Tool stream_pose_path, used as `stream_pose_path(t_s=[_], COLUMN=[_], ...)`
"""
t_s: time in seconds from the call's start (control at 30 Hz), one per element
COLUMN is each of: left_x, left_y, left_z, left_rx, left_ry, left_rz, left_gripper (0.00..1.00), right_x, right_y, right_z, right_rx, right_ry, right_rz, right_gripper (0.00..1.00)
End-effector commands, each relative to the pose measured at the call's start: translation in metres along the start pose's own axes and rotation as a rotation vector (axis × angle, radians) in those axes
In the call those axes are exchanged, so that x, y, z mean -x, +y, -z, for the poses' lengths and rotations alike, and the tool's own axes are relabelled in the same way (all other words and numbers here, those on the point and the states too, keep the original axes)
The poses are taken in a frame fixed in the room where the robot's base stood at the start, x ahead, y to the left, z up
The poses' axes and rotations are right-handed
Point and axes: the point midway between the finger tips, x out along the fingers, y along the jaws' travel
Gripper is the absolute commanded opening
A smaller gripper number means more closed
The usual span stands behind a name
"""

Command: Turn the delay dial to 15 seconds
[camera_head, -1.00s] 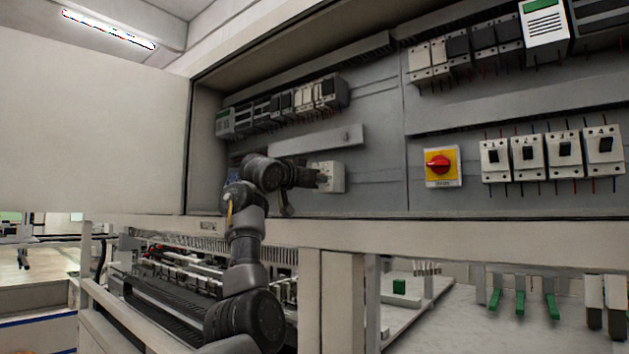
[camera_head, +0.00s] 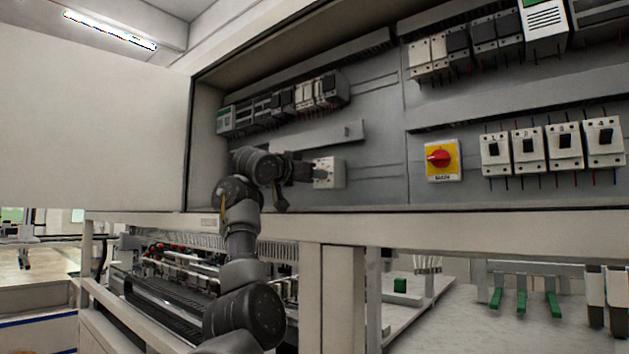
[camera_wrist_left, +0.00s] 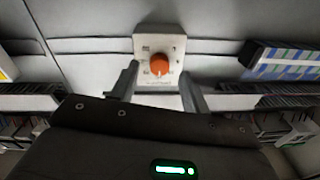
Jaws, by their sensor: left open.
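The delay dial is an orange round knob (camera_wrist_left: 159,64) on a pale square plate (camera_wrist_left: 176,46) with small dark marks around it, too small to read. In the head view the plate (camera_head: 334,172) is a light box on the cabinet's back panel, and my left gripper (camera_head: 314,173) is in front of it, partly covering it. In the left wrist view my left gripper (camera_wrist_left: 159,84) is open, with one finger on each side of the knob's lower area. I see no contact between the fingers and the knob. My right gripper is not in view.
A red rotary switch on a yellow plate (camera_head: 442,160) and several white breakers (camera_head: 530,153) are to the right. A row of modules (camera_head: 285,104) and a grey duct (camera_head: 318,138) are above the dial.

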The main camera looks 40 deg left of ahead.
Motion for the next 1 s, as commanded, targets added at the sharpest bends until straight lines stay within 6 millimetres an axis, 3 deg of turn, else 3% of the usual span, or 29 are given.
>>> stream_pose_path(t_s=[0.03,0.1,0.4,0.6,1.0], left_x=[0.011,0.024,0.073,0.086,0.087], left_y=[0.001,0.002,0.001,0.000,0.000], left_z=[-0.007,-0.008,-0.005,-0.002,-0.001], left_rx=[0.002,0.002,0.001,0.000,0.001], left_ry=[0.006,0.005,0.003,0.001,0.000], left_rz=[0.001,0.000,0.000,0.001,0.001], left_gripper=[0.46,0.46,0.46,0.46,0.46], right_x=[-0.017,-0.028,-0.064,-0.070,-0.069], right_y=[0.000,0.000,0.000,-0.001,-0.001], right_z=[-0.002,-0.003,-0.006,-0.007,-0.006], right_rx=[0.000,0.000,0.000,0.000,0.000], right_ry=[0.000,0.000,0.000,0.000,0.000], right_rz=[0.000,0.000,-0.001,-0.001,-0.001], right_gripper=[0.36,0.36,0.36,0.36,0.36])
